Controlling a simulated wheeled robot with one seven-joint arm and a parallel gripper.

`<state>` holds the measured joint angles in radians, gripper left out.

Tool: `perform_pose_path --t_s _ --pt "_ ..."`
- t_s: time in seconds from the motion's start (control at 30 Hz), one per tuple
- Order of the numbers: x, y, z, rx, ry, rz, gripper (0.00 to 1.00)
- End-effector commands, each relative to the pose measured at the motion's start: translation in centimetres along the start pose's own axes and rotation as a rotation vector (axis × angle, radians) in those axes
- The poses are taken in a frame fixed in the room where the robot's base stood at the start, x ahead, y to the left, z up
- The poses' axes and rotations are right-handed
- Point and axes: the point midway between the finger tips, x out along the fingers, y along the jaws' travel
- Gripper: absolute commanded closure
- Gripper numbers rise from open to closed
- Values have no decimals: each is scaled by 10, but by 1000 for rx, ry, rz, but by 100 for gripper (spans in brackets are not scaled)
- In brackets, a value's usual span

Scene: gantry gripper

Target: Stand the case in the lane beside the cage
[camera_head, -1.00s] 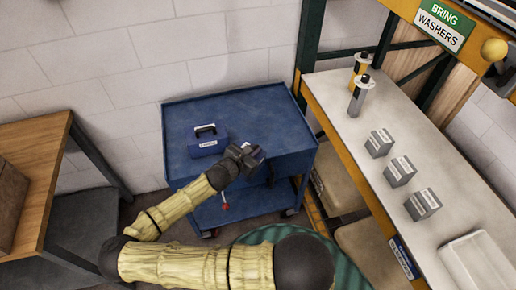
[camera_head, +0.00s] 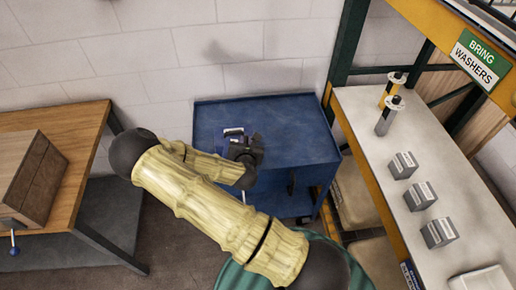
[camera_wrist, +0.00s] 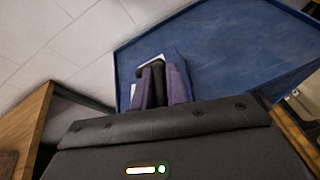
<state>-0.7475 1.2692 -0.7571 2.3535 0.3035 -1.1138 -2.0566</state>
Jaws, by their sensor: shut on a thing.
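The case is a small blue box with a white label and a black handle. In the head view the case (camera_head: 233,132) shows just behind my gripper (camera_head: 246,148), which hides most of it. In the wrist view the case's dark handle (camera_wrist: 156,72) lies between the fingers of my gripper (camera_wrist: 161,88), which is shut on it. The case is over the blue cart top (camera_head: 295,125); I cannot tell whether it still touches it. The cart top also fills the upper right of the wrist view (camera_wrist: 225,50). I cannot clearly make out the lane or cage.
A yellow-framed bench (camera_head: 430,165) at right holds several grey blocks and two cylinders under a BRING WASHERS sign (camera_head: 478,60). Dark wire mesh (camera_head: 497,14) shows at the top right corner. A wooden table (camera_head: 75,130) with a brown box (camera_head: 35,180) stands at left. A white wall is behind.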

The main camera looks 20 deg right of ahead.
Motion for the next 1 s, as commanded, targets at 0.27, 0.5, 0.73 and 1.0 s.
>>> perform_pose_path --t_s 0.27,0.5,0.73,1.0 --pt "-17 53 75 -90 43 239 100" --pt "-29 71 104 -129 66 313 100" --pt "-29 72 104 -133 69 316 100" --pt "-29 71 104 -132 68 313 100"
